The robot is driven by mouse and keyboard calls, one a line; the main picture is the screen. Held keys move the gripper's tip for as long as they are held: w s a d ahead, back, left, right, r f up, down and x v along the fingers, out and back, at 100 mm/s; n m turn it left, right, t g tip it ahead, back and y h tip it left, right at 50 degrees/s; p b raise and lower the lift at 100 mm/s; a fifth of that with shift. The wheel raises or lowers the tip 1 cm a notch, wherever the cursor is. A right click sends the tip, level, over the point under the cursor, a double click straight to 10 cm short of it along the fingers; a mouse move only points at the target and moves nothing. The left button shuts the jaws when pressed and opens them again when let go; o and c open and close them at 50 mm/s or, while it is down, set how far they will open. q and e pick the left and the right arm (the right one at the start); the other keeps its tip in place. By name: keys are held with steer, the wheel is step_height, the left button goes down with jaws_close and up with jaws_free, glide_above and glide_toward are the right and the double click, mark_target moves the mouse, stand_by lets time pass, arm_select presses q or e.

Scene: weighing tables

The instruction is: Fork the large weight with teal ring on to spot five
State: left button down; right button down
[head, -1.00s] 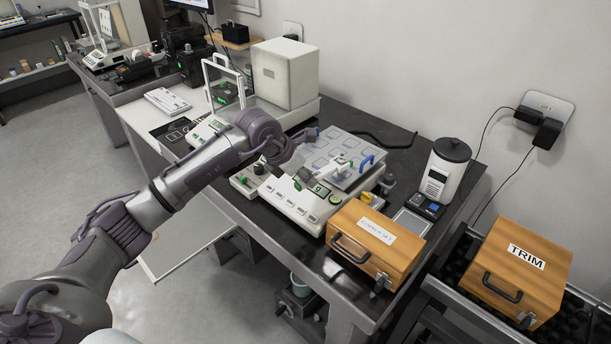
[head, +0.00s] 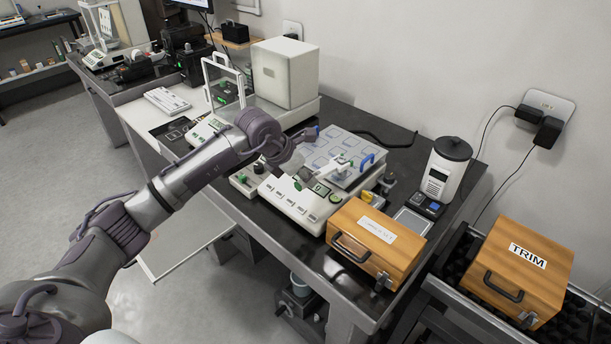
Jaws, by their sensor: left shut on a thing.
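My left gripper (head: 304,174) reaches in over the white comparator (head: 293,207) on the dark table, beside its front display. It is shut on a slim pale tool, probably the weight fork, mostly hidden by the fingers. A small green part shows just below the fingers. Behind the gripper is a pale grey tray (head: 318,150) with several square spots and blue handles. A small whitish object (head: 341,167) stands near the tray's front right. The large weight and any teal ring are too small or hidden to make out, and spot numbers cannot be read. My right gripper is not in view.
A wooden case (head: 375,240) stands close to the right of the comparator. A white canister (head: 447,172) is behind it. A case marked TRIM (head: 525,262) sits on the right-hand bench. A glass-sided balance (head: 228,95) and a pale box (head: 285,75) stand at the left back.

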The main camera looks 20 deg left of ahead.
mark_target(299, 184)
arm_select(q)
steer(key=shift+w+d+r+g+p, duration=0.2)
steer(key=shift+r+g+p, duration=0.1)
steer(key=shift+p, duration=0.35)
stand_by(0.7)
steer(key=shift+a+f+b, duration=0.1)
steer(key=shift+b, duration=0.2)
stand_by(1.1)
steer(key=shift+s+a+b, duration=0.25)
steer(key=shift+s+a, duration=0.2)
steer(key=shift+s, duration=0.35)
steer(key=shift+s+a+b, duration=0.25)
steer(key=shift+s+a, duration=0.2)
steer(key=shift+s, duration=0.3)
stand_by(3.7)
